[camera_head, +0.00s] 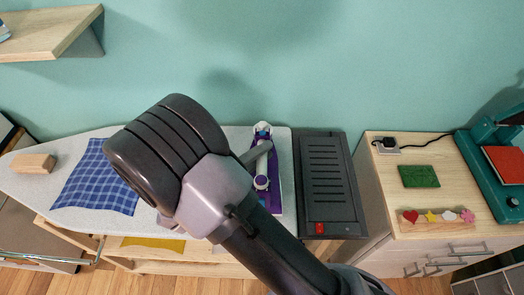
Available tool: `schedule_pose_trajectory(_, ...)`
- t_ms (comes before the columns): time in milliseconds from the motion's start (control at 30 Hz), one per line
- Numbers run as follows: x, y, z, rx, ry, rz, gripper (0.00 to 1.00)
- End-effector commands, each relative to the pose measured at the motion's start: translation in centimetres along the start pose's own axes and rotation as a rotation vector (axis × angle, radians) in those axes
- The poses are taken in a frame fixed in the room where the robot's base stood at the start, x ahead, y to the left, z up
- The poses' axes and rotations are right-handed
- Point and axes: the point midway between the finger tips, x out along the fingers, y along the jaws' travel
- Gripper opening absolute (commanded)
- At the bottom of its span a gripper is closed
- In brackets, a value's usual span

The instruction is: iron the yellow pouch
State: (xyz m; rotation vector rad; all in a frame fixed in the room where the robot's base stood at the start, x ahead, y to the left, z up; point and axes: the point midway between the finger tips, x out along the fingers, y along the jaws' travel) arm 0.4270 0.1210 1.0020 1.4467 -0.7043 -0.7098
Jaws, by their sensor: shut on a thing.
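The iron (273,192), purple and white, is at the right end of the pale ironing board (225,133), beside a dark ribbed panel. My gripper (264,149) is mostly hidden behind my own arm; a grey part of it reaches the iron's handle and it is shut there. I cannot tell whether the iron's sole touches the board. A flat yellow piece (153,243), which looks like the yellow pouch, lies below the board's front edge, on or near the wooden shelf; part of it is covered. My arm hides the middle of the board.
A blue checked cloth (98,180) and a wooden block (33,163) lie on the board's left part. The dark ribbed panel (324,180) has a red switch. The right cabinet holds a green pad (418,176), a strip of coloured shapes (436,219) and a teal machine (480,160).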

Motion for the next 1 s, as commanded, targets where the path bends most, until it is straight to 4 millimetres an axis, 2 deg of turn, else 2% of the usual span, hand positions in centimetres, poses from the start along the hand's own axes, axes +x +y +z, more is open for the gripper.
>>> schedule_pose_trajectory(33,0.0,1.5,0.0,0.011,-0.001,0.000,0.00)
schedule_pose_trajectory(67,0.0,1.8,0.0,0.010,-0.001,0.000,0.00)
schedule_pose_trajectory(1000,-0.2,6.4,0.2,0.010,-0.019,0.001,0.00)
